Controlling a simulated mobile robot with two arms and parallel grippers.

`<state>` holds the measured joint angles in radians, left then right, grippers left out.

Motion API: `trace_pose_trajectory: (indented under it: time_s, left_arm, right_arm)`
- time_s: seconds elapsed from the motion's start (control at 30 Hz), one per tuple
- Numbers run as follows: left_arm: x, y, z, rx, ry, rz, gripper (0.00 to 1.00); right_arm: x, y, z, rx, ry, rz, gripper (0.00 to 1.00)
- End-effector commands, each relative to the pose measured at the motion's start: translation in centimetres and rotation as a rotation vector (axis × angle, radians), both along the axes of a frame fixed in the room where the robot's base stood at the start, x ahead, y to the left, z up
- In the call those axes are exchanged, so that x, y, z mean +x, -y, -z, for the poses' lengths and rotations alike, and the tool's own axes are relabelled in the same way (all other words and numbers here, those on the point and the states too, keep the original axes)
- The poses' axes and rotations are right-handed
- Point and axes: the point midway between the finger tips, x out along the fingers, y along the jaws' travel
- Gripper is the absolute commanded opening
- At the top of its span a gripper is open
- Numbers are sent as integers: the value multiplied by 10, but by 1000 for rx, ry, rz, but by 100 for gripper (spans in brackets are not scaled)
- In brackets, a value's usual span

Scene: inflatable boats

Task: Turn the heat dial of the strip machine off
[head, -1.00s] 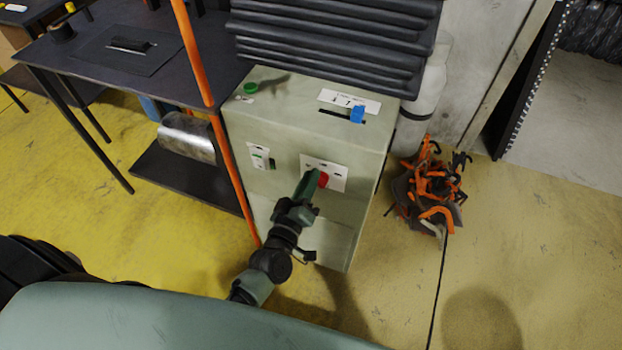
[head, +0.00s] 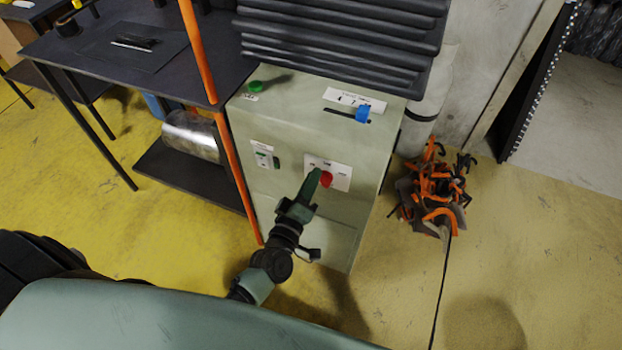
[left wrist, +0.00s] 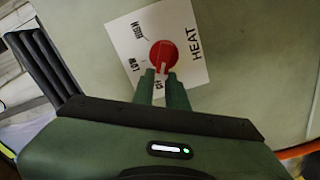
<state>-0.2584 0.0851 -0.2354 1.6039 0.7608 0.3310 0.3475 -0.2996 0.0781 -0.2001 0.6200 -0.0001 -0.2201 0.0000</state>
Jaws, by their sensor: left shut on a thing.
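The strip machine (head: 296,130) is a pale grey-green cabinet. Its red heat dial (head: 327,179) sits on a white label plate on the front. In the left wrist view the round red dial (left wrist: 163,53) shows beside the printed words HIGH, LOW, OFF and HEAT. A white mark on its lower edge points between my fingers, toward OFF. My left gripper (head: 313,180) is at the dial, and its fingertips (left wrist: 161,73) are shut on the dial's lower part. The fingers partly cover the OFF lettering. My right gripper is not in view.
A blue slider (head: 362,114) and a green button (head: 255,86) are on the cabinet's top. An orange pole (head: 224,140) stands close at its left, beside a dark table (head: 150,45). A heap of orange and black clamps (head: 436,190) lies right. Yellow floor in front is clear.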

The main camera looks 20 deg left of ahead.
Motion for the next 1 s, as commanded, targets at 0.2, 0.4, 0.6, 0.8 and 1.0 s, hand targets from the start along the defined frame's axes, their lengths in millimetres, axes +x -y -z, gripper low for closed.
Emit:
trace_pose_trajectory:
  time_s: [0.2,0.4,0.6,0.8,1.0]
  left_arm:
    - [-4,8,10,-3,-26,19,35]
    - [-3,6,7,-1,-19,15,35]
    - [-3,5,5,-1,-15,12,35]
    - [-27,4,7,0,-18,13,35]
    - [-62,4,7,0,-19,15,35]
  right_arm:
    - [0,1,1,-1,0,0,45]
    - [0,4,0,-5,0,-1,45]
    - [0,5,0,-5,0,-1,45]
    - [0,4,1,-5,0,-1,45]
    - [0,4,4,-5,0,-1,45]
